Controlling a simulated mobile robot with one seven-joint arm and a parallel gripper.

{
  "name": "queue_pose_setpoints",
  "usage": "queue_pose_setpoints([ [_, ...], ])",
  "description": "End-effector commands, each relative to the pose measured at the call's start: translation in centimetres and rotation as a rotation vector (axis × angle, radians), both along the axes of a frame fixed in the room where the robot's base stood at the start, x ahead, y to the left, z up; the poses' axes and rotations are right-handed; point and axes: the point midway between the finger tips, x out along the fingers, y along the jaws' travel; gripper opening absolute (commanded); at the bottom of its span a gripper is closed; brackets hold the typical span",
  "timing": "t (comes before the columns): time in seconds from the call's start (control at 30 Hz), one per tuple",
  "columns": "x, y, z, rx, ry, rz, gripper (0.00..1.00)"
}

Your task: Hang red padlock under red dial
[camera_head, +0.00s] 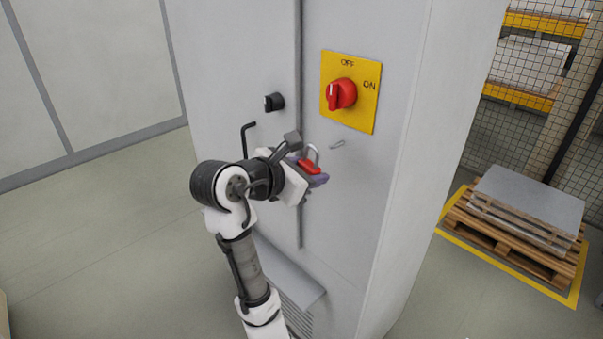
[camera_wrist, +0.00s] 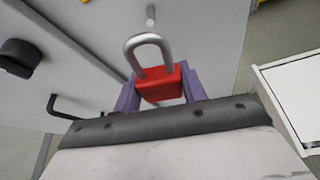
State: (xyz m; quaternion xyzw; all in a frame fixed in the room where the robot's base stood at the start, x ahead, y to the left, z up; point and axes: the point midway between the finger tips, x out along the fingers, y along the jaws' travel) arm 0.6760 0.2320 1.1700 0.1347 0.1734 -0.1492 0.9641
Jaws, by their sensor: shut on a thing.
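The red dial (camera_head: 341,94) sits on a yellow plate (camera_head: 364,114) marked OFF and ON, on the grey cabinet front. A small metal peg (camera_head: 337,144) sticks out of the cabinet below the plate; it also shows in the wrist view (camera_wrist: 151,15). My gripper (camera_head: 314,178) is shut on the red padlock (camera_head: 310,167). In the wrist view the padlock's red body (camera_wrist: 160,84) is between my purple fingers (camera_wrist: 160,95), with its silver shackle upright towards the peg. The shackle is below and left of the peg in the head view and looks apart from it.
A black knob (camera_head: 274,102) and a black bent handle (camera_head: 246,138) are on the cabinet left of the plate. A pallet with grey sheets (camera_head: 528,205) stands on the floor at the right. The floor at the left is clear.

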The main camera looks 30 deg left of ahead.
Motion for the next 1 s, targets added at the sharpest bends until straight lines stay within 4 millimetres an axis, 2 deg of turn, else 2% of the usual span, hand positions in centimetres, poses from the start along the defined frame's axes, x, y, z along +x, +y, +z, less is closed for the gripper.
queue_pose_setpoints([
  [1.0,5.7,-2.1,-0.7,-0.001,-0.001,-0.001,0.18],
])
